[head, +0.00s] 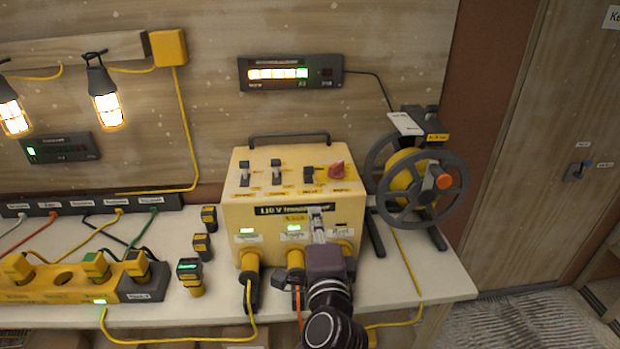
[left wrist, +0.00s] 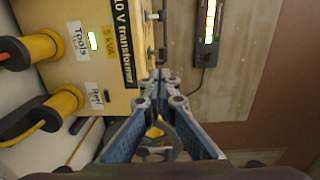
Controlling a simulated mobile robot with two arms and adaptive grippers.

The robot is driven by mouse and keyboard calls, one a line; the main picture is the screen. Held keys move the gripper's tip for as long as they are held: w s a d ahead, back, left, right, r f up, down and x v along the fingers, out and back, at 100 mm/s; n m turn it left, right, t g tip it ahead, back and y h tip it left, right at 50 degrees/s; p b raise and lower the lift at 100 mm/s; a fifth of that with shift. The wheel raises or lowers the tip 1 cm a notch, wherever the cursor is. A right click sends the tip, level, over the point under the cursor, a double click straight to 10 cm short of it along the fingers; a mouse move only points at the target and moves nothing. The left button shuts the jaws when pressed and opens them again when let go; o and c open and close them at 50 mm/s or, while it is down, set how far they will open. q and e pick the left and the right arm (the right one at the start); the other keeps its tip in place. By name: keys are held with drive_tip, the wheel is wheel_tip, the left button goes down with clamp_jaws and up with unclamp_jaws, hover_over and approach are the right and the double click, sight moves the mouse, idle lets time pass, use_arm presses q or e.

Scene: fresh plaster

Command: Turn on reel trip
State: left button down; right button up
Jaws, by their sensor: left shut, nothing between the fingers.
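The yellow transformer box (head: 270,212) stands on the bench, with a row of small switches on its sloped top. Two left switches (head: 275,168) stand up with light levers; the third switch (head: 308,174) looks dark and lower, beside a red knob (head: 337,169). Their small labels are unreadable. The transformer also fills the upper left of the left wrist view (left wrist: 75,65). Its right outlet, tagged Reel (left wrist: 97,99), shows no lit lamp. My left gripper (head: 316,212) is shut and empty in front of the transformer's upper front edge, below the third switch. Its fingertips (left wrist: 160,76) meet near that edge.
A cable reel (head: 410,185) stands right of the transformer. Yellow plugs (head: 250,262) and cables hang at its front. Small yellow-black units (head: 202,246) and a socket strip (head: 70,290) lie to the left. A lit display (head: 290,73) is on the wall behind.

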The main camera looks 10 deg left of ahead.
sight(309, 172)
use_arm(q)
drive_tip(key=shift+r, duration=0.3)
drive_tip(key=shift+w, duration=0.1)
drive_tip(key=b+x, duration=0.3)
drive_tip(key=x, duration=1)
drive_tip(key=shift+w+f, duration=0.15)
drive_tip(key=shift+w, duration=0.25)
